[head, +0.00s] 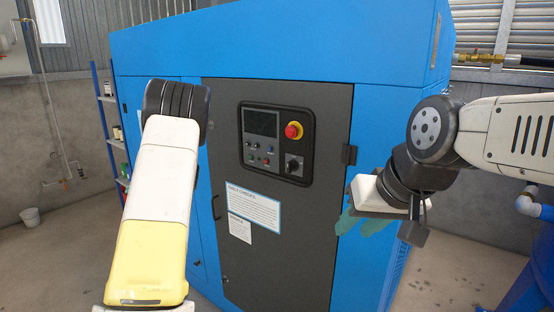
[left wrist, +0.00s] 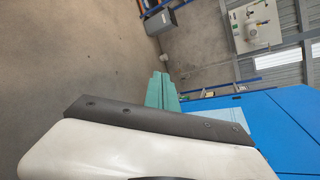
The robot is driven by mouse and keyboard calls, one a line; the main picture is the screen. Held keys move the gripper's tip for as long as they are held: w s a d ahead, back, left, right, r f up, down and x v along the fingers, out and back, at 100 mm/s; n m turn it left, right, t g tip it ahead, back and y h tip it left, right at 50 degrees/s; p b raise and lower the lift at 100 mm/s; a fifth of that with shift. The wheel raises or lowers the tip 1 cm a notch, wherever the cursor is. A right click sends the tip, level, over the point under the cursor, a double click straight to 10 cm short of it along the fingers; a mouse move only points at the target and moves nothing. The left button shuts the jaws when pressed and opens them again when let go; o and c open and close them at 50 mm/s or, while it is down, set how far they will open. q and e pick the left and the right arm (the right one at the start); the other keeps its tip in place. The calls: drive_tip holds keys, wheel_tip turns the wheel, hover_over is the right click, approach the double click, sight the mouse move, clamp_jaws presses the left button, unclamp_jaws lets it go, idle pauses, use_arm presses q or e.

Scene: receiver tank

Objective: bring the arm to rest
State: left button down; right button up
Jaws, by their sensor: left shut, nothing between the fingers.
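My left arm (head: 155,215) rises from the bottom of the head view, with a yellow and white link and a black joint at its top. Its gripper is hidden there. In the left wrist view the left gripper's teal fingers (left wrist: 162,92) lie together, shut and empty.
A blue machine cabinet (head: 385,55) with a dark door (head: 285,240) stands in front of me. Its control panel (head: 276,140) has a red emergency button (head: 293,130). Blue pipework (head: 535,208) stands at the right.

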use_arm(q)
drive_tip(key=s+d+r+n+h, duration=0.3)
drive_tip(key=s+d+r+h, duration=0.1)
drive_tip(key=s+d, duration=0.7)
drive_tip(key=s+d+r+n+t+h, duration=0.1)
drive_tip(key=s+d+r+n+h, duration=0.2)
drive_tip(key=s+d+h, duration=0.3)
drive_tip(key=s+d+r+n+h, duration=0.4)
drive_tip(key=s+d+h, duration=0.1)
drive_tip(key=s+d, duration=1.2)
drive_tip(key=shift+s+r+n+t+h, duration=0.3)
drive_tip(key=shift+s+t, duration=0.1)
drive_tip(key=shift+s, duration=0.3)
drive_tip(key=shift+d, duration=0.1)
